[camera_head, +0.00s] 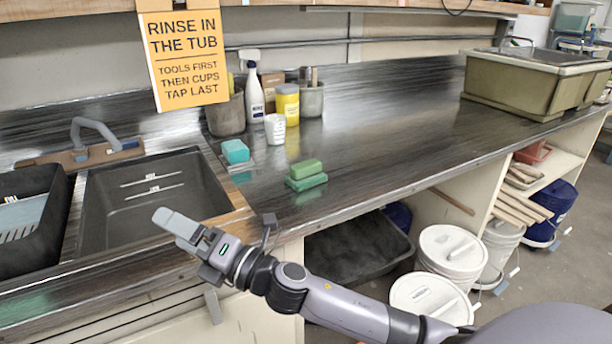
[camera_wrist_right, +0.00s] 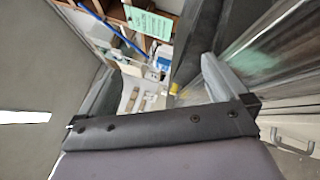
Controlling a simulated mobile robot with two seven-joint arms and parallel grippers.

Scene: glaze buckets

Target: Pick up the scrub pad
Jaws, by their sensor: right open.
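A green scrub pad (camera_head: 305,168) lies on the dark counter, right of the sink. It looks like a lighter green block on a darker green one; I cannot tell whether these are one thing or two. My right gripper (camera_head: 178,222) is in front of the sink's right part, left of and nearer than the green pad, and apart from it. In the right wrist view its two fingers (camera_wrist_right: 158,88) stand wide apart with nothing held between them. The pad does not show in that view. My left gripper is not in view.
A blue sponge (camera_head: 235,151) sits on a small dish beside the sink (camera_head: 150,195). Behind are a spray bottle (camera_head: 255,95), a yellow jar (camera_head: 287,103), a white cup (camera_head: 275,128) and pots. The counter right of the pad is clear up to an olive tub (camera_head: 520,95).

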